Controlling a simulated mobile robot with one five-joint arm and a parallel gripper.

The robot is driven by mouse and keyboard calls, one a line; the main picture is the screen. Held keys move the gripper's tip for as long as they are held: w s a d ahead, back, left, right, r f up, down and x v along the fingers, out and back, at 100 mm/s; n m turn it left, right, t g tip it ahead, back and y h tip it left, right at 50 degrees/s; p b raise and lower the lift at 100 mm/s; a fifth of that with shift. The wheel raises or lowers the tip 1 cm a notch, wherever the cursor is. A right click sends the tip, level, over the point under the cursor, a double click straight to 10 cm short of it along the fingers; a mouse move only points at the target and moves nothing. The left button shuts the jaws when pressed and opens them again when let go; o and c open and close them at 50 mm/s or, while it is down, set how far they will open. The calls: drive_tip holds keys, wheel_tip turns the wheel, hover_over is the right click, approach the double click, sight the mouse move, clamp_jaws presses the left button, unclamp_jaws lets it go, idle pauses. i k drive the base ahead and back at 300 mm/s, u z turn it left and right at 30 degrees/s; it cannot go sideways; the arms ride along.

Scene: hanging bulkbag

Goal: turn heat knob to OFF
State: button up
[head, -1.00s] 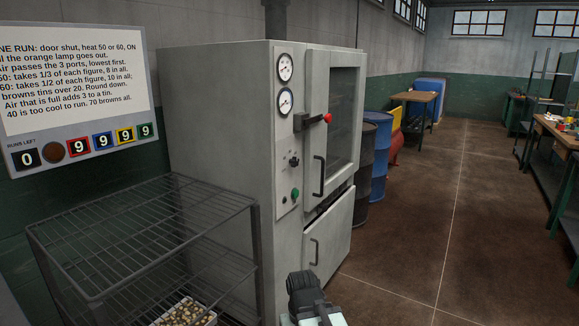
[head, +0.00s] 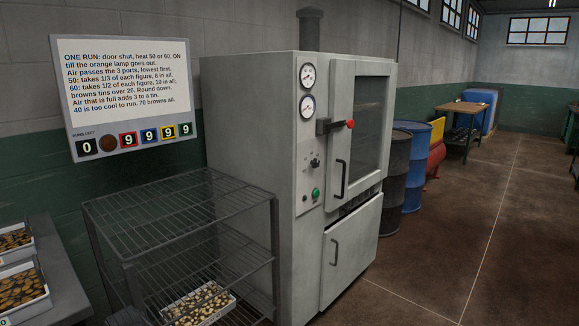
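The grey oven cabinet (head: 255,160) stands in the middle of the head view with its door (head: 369,130) shut. A small dark knob (head: 315,163), which looks like the heat knob, is on the narrow front panel. Its pointer and markings are too small to read. A green button (head: 315,194) sits just below it. Two round gauges (head: 308,106) are above it, and a door latch with a red ball end (head: 350,124) is between.
A wire rack (head: 180,208) with a tray (head: 200,306) stands left of the cabinet. A bench with trays (head: 62,262) is at the lower left. A sign (head: 128,85) hangs on the wall. Barrels (head: 408,150) stand at the right. Floor (head: 465,230) at right is clear.

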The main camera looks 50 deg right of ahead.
sight(316, 163)
drive_tip(key=u, duration=0.1)
drive_tip(key=k, duration=1.25)
drive_tip(key=z, duration=0.65)
drive_tip(key=i, duration=1)
